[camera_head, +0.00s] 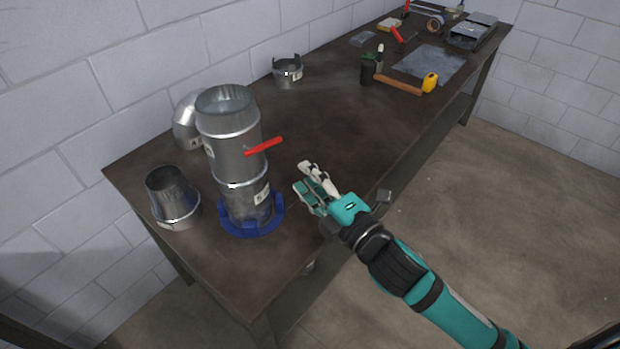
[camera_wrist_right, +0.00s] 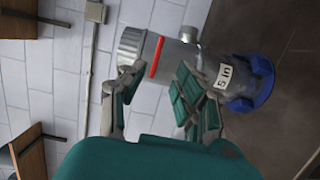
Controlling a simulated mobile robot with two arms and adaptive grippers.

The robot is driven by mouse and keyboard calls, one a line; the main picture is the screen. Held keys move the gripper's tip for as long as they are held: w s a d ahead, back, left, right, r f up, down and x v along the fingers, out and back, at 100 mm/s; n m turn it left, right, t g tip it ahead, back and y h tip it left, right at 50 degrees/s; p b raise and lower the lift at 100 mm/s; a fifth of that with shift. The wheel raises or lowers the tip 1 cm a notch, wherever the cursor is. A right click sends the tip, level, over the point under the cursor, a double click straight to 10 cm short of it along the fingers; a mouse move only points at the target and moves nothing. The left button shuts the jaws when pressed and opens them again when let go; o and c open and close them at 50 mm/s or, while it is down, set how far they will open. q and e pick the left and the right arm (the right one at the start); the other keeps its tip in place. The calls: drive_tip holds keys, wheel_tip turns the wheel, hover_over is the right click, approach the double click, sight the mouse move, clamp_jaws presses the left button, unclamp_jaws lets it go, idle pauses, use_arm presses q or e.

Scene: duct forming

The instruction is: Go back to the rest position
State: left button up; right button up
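My right gripper (camera_head: 306,180) is to the right of the stacked metal duct (camera_head: 238,150) in the head view, apart from it. In the right wrist view its two fingers (camera_wrist_right: 155,95) are spread with nothing between them, and the duct (camera_wrist_right: 185,60) shows beyond them. The duct stands upright in a blue ring base (camera_head: 252,226) on the dark table (camera_head: 330,110). My left gripper is in neither view.
A metal reducer (camera_head: 174,200) and an elbow (camera_head: 187,122) stand beside the duct. A short collar (camera_head: 288,72) is farther back. Tools, a yellow tape measure (camera_head: 430,82) and a metal sheet (camera_head: 430,62) lie at the far end. The floor (camera_head: 490,200) right of the table is clear.

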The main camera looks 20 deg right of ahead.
idle(0.4)
drive_tip(key=s+d+f+m+g+h, duration=0.3)
drive_tip(key=s+d+f+m+g, duration=0.15)
drive_tip(key=f+m, duration=0.3)
drive_tip(key=s+d+f+m+g+h, duration=0.3)
drive_tip(key=s+f+m, duration=0.3)
drive_tip(key=f+m, duration=0.15)
drive_tip(key=s+d+f+m+g, duration=0.2)
drive_tip(key=s+f+m+g, duration=0.5)
drive_tip(key=s, duration=0.5)
wheel_tip(320, 180, down, 25)
drive_tip(key=n+b, duration=0.2)
drive_tip(key=s+d+f+g+b, duration=0.1)
drive_tip(key=s+d+f, duration=0.1)
drive_tip(key=s+f, duration=1.5)
wheel_tip(320, 180, down, 3)
drive_tip(key=shift+s+d+h, duration=0.25)
drive_tip(key=shift+s+h, duration=0.15)
